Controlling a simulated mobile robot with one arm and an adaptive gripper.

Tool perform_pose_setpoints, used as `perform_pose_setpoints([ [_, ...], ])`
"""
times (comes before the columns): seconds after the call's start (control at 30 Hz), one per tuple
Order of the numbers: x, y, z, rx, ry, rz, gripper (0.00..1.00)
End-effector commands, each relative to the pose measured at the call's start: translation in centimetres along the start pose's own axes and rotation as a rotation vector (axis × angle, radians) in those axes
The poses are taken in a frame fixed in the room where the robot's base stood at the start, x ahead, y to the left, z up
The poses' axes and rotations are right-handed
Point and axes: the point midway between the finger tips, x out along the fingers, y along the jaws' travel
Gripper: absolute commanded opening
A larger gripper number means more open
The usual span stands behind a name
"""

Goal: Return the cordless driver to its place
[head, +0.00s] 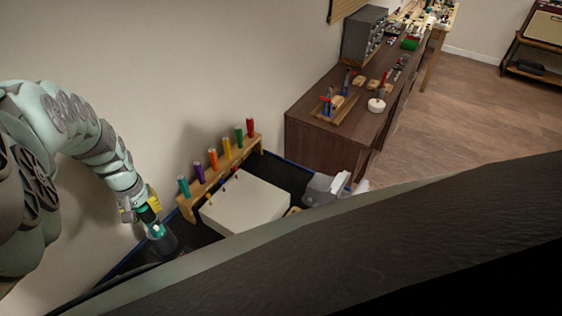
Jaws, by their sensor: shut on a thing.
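My gripper (141,208) is at the left of the head view, at the end of my arm, pointing down over the left end of the dark work surface (285,172). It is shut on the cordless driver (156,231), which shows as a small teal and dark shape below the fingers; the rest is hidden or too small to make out. A dark grey cup-like holder (166,245) is directly below the driver. I cannot tell whether the driver is inside it or just above it.
A wooden rack (256,142) with several coloured-handled tools stands right of my gripper, against the wall. A pale box (245,205) lies in front of it. A grey device (321,190) stands further right. A brown cabinet (315,138) with tools is behind. Dark material covers the lower right.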

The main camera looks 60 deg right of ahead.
Motion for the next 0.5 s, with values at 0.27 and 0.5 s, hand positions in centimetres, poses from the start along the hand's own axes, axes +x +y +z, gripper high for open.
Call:
perform_pose_setpoints([
  [0.27,-0.09,-0.05,-0.05,-0.001,0.001,0.000,0.50],
  [0.5,-0.07,-0.04,-0.02,-0.001,0.000,0.000,0.67],
])
